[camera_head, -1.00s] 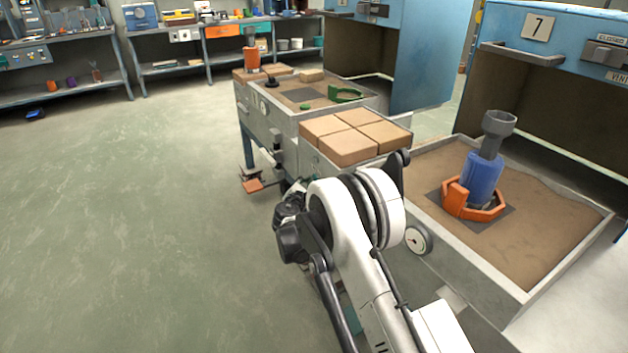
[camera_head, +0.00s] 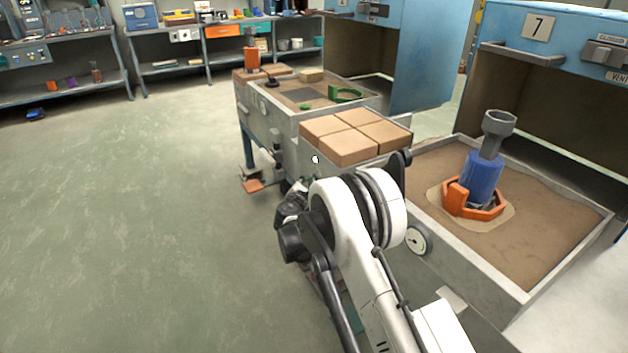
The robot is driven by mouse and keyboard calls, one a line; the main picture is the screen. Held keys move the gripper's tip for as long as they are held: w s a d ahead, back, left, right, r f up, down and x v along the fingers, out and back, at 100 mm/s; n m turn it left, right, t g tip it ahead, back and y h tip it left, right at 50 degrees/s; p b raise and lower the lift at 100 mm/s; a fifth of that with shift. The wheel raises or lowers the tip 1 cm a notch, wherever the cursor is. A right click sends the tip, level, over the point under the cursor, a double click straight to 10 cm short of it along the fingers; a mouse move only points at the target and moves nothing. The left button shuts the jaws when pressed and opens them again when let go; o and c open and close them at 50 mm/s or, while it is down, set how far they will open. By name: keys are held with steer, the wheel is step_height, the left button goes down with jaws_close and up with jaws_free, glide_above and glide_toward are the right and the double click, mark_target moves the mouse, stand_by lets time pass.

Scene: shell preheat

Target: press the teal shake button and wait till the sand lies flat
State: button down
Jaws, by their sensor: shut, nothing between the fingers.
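The sand bed (camera_head: 560,215) fills an open grey box at the right, under a blue hood. An orange collar (camera_head: 474,203) sits in it, around the foot of a blue cylinder with a grey funnel-shaped top (camera_head: 484,172). A paler patch of sand (camera_head: 462,222) surrounds the collar. The sand looks mostly level, with faint unevenness. I cannot make out the teal shake button. My white and black arm crosses the box's front and hides part of it. My gripper's fingers are not visible; they may be behind the arm.
A dial gauge (camera_head: 417,240) is on the box's front wall. Tan blocks (camera_head: 348,149) lie at the box's far left end. A small white spot (camera_head: 315,160) shows below them. A second sand station (camera_head: 293,98) stands behind. The floor at left is clear.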

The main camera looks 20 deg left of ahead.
steer(key=shift+s+a, duration=0.5)
steer(key=shift+s, duration=0.05)
steer(key=shift+s+a, duration=0.1)
steer(key=s+a, duration=0.3)
steer(key=shift+s+a, duration=0.1)
steer(key=shift+s, duration=0.15)
stand_by(0.3)
stand_by(0.5)
